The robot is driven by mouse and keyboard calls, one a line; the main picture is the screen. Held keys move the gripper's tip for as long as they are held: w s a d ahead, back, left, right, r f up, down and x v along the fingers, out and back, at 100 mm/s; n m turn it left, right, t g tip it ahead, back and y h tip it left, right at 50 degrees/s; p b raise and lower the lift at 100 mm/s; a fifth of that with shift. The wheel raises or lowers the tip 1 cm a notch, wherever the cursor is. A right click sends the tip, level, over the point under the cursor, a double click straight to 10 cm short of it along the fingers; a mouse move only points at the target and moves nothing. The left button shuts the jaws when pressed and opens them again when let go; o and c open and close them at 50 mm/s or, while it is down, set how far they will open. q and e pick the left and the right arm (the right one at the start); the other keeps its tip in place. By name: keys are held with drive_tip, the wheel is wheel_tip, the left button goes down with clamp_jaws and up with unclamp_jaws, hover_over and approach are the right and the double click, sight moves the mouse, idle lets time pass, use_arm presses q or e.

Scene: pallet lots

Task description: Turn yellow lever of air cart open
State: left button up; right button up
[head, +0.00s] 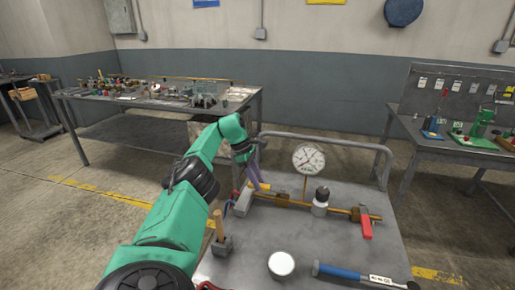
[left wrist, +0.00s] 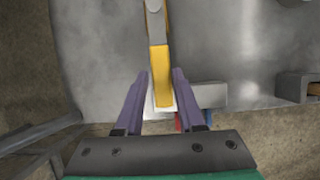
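The air cart (head: 345,255) has a grey top with a brass pipe (head: 335,207) running across it. In the left wrist view the yellow lever (left wrist: 160,75) points down the picture from a metal valve body. My left gripper (left wrist: 159,100) has two purple fingers, one on each side of the lever's end, with a visible gap to each. It is open. In the head view my left gripper (head: 256,178) is at the cart's left back corner, and it and the arm mostly hide the lever. A red lever (head: 366,226) sits at the pipe's right end. My right gripper is out of view.
A round pressure gauge (head: 308,158) stands up from the pipe. A wooden-handled tool (head: 219,228), a white-topped can (head: 281,264) and a blue-handled hammer (head: 345,272) lie nearer. A cart rail (head: 335,142) runs behind. Workbenches stand at back left and right.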

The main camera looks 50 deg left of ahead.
use_arm(q)
drive_tip(key=shift+o, duration=0.9)
drive_tip(key=v, duration=0.4)
drive_tip(key=shift+r, duration=0.25)
drive_tip(key=p+v, duration=0.3)
drive_tip(key=shift+w+d, duration=0.1)
drive_tip(key=shift+r+p, duration=0.15)
drive_tip(key=shift+p, duration=0.5)
drive_tip(key=shift+f, duration=0.2)
